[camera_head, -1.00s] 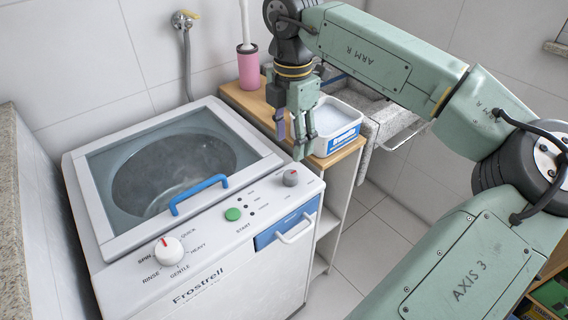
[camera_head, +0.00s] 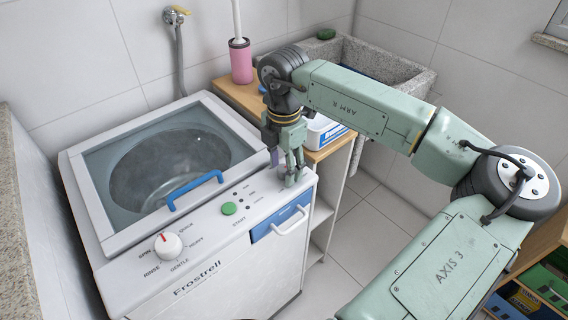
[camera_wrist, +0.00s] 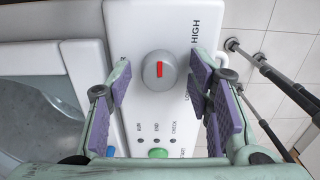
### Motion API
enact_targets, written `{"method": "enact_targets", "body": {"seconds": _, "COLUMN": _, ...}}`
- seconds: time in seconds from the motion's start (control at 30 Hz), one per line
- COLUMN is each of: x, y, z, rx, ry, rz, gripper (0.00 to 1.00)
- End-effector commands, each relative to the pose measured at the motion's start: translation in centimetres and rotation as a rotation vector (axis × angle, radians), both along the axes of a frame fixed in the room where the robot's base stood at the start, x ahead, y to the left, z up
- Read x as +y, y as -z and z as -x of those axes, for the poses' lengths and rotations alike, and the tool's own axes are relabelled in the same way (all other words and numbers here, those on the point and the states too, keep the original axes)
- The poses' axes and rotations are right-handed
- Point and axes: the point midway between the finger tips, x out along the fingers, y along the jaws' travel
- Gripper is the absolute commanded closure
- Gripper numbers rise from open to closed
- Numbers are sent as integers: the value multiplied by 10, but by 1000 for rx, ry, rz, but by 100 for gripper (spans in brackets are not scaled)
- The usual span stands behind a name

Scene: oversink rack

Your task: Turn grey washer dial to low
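The grey washer dial (camera_wrist: 152,82) is round with a red mark (camera_wrist: 159,69), upright in the wrist view. It sits on the white control panel (camera_wrist: 148,22), with the word HIGH (camera_wrist: 194,25) to its upper right. A lower label is partly hidden behind the right finger. My gripper (camera_wrist: 159,84) is open, its purple-padded fingers on either side of the dial, with gaps visible between pads and dial. In the head view my gripper (camera_head: 286,166) is low over the panel's right end and largely hides the dial.
The green start button (camera_head: 229,208) and blue lid handle (camera_head: 194,189) are left of my gripper. A white dial (camera_head: 168,245) is at the panel's left end. A blue drawer (camera_head: 270,231) is below. A wooden shelf with a pink holder (camera_head: 240,62) stands behind.

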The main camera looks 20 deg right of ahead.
Motion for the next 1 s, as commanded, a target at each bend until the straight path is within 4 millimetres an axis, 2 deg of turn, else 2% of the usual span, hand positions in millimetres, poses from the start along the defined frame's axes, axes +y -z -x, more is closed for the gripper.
{"method": "enact_targets", "body": {"seconds": 0.07, "x": 0, "y": 0, "z": 0, "rx": 0, "ry": 0, "rz": 0, "gripper": 61}}
{"method": "enact_targets", "body": {"seconds": 0.63, "x": 0, "y": 0, "z": 0, "rx": 1, "ry": 0, "rz": 0, "gripper": 99}}
{"method": "enact_targets", "body": {"seconds": 1.0, "x": -1, "y": 2, "z": 0, "rx": 2, "ry": -57, "rz": 2, "gripper": 99}}
